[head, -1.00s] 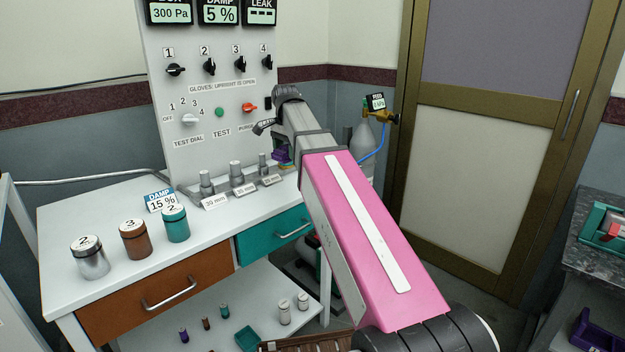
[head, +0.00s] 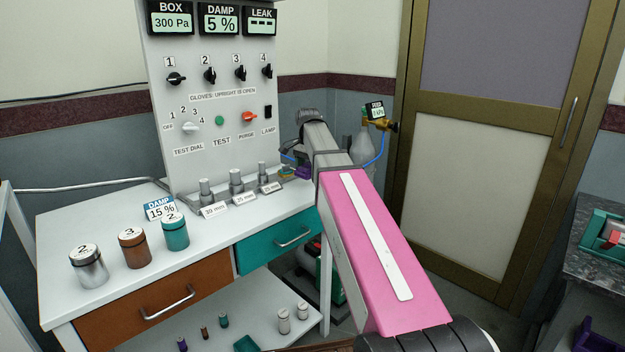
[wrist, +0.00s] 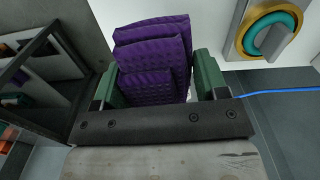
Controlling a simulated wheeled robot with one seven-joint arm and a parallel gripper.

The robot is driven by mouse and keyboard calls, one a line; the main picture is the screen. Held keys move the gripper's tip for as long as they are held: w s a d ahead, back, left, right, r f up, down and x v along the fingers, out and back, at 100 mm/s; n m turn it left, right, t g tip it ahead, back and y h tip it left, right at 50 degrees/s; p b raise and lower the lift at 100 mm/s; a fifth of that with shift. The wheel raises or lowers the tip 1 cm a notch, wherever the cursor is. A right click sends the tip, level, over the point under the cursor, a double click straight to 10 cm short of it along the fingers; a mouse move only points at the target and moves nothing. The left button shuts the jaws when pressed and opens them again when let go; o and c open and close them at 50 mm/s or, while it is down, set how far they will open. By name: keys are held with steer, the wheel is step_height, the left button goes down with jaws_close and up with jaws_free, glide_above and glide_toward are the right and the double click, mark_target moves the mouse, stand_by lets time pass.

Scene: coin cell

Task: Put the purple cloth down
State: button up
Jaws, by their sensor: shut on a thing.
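The purple cloth (wrist: 152,62) is a folded, quilted stack between the two green fingers of my gripper (wrist: 157,78) in the wrist view. The fingers are shut on its sides. In the head view a small part of the purple cloth (head: 303,172) shows beside the far end of my arm, near the back right corner of the white bench (head: 60,235). My arm hides most of the gripper there. I cannot tell whether the cloth touches a surface beneath it.
Metal posts with labels (head: 237,183) stand on the bench left of my gripper. Jars (head: 134,248) stand further left. A control panel (head: 215,100) rises behind. The wrist view shows a yellow-and-teal ringed knob (wrist: 272,32) and blue hose (wrist: 285,91) at right.

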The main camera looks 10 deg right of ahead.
mark_target(313, 186)
steer(key=shift+w+d+f, duration=0.3)
steer(key=shift+d+f, duration=0.05)
steer(key=shift+d, duration=0.15)
steer(key=shift+w+d+f, duration=0.3)
steer(key=shift+d+f, duration=0.05)
steer(key=shift+d, duration=0.1)
steer(key=shift+f, duration=1.75)
steer(key=o, duration=0.8)
steer(key=shift+f, duration=0.1)
steer(key=shift+f, duration=0.1)
steer(key=r, duration=1.1)
steer(key=shift+w+a, duration=0.1)
steer(key=shift+a, duration=0.1)
steer(key=shift+f, duration=0.1)
